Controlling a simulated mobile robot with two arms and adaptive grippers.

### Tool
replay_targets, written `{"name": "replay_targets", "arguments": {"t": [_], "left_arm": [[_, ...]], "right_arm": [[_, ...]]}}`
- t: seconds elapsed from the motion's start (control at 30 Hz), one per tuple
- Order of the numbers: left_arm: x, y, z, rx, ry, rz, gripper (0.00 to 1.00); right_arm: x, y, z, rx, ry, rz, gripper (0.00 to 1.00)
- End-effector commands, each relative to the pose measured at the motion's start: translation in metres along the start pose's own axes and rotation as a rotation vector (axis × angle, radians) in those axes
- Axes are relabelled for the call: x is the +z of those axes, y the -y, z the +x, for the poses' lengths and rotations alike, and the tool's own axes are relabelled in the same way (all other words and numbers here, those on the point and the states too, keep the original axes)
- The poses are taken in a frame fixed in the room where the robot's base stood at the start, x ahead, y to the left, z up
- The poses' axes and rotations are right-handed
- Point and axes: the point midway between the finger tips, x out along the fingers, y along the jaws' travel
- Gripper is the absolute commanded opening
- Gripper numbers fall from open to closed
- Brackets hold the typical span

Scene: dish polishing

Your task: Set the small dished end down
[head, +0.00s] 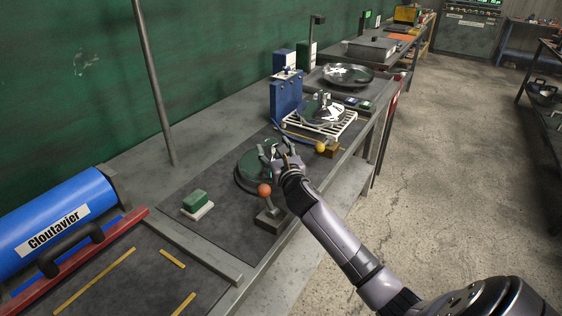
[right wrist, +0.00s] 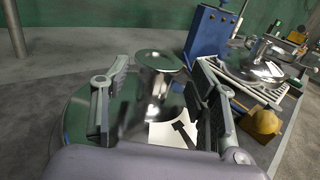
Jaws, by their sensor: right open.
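The small dished end (head: 250,165) is a mirror-like disc reflecting green, lying on a dark round base on the bench mat. In the right wrist view, its shiny post (right wrist: 153,95) stands upright from the disc with a flat round top, and a white tag with a black mark (right wrist: 172,133) lies beside the post. My right gripper (head: 280,150) is above the disc. It is open, with one finger on each side of the post; in the right wrist view the fingers (right wrist: 160,72) appear apart from it. My left gripper is not in view.
A white wire rack (head: 335,128) with another shiny piece stands beyond, beside a blue box (head: 285,97). A lever with an orange ball (head: 264,190) stands close to my right gripper. A green and white block (head: 196,204) lies left on the mat. A yellow knob (right wrist: 265,122) is nearby.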

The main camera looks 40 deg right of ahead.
Motion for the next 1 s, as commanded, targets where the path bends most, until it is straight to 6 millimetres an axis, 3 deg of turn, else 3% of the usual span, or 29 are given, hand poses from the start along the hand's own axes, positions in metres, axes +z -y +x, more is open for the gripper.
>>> {"name": "replay_targets", "arguments": {"t": [0.2,0.43,0.6,1.0], "left_arm": [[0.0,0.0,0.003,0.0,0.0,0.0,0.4],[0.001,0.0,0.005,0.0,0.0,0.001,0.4],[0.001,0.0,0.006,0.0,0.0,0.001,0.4],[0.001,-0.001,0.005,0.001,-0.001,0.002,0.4]], "right_arm": [[-0.002,0.0,-0.048,0.002,-0.001,-0.003,0.54],[-0.001,0.0,-0.086,0.001,-0.001,-0.001,0.54],[0.0,0.0,-0.096,0.001,0.0,0.0,0.54],[0.0,0.0,-0.097,0.001,0.0,0.001,0.54]]}}
